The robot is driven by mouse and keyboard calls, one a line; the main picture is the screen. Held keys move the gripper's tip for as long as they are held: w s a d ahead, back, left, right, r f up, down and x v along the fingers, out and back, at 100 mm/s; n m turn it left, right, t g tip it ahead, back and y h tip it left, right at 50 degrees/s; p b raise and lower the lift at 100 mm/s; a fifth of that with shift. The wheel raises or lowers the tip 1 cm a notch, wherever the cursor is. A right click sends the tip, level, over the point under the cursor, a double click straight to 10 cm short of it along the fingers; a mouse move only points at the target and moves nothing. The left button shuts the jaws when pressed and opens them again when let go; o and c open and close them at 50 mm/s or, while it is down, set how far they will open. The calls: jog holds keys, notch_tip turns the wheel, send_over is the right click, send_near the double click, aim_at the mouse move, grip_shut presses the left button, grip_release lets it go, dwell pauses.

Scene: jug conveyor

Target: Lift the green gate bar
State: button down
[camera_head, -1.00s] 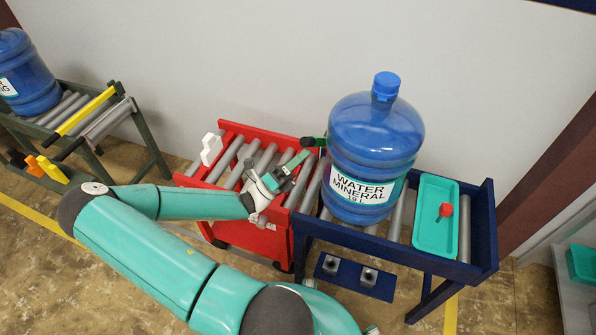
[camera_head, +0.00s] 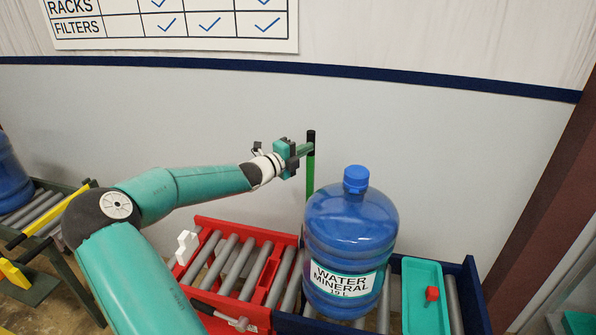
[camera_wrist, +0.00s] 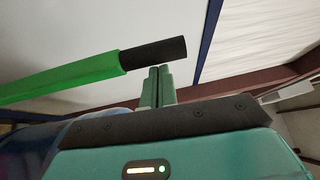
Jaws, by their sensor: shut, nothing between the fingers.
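The green gate bar (camera_head: 310,172) with a black tip stands upright behind the jug, at the seam between the red and blue conveyors. Its lower part is hidden by the jug. My gripper (camera_head: 304,150) is raised beside the bar's upper end, shut and empty. In the wrist view the bar (camera_wrist: 65,84) enters from the left and its black end passes close to my shut fingertips (camera_wrist: 158,72); I cannot tell whether they touch. The blue water jug (camera_head: 350,232) stands upright on the rollers of the blue conveyor (camera_head: 475,300).
The red roller cart (camera_head: 270,234) adjoins the blue conveyor and carries a white piece (camera_head: 186,246) at its left edge. A teal tray (camera_head: 425,315) with a red-knobbed part (camera_head: 432,294) lies right of the jug. A green-framed conveyor with a yellow bar (camera_head: 55,212) stands far left. A wall is behind.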

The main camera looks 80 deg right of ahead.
aim_at(308, 141)
jog(key=shift+s+d+r, duration=0.1)
jog(key=shift+d+r, duration=0.05)
jog(key=shift+d, duration=1.05)
jog(key=shift+s+d+r, duration=0.1)
jog(key=shift+d, duration=1.05)
jog(key=shift+a, duration=0.15)
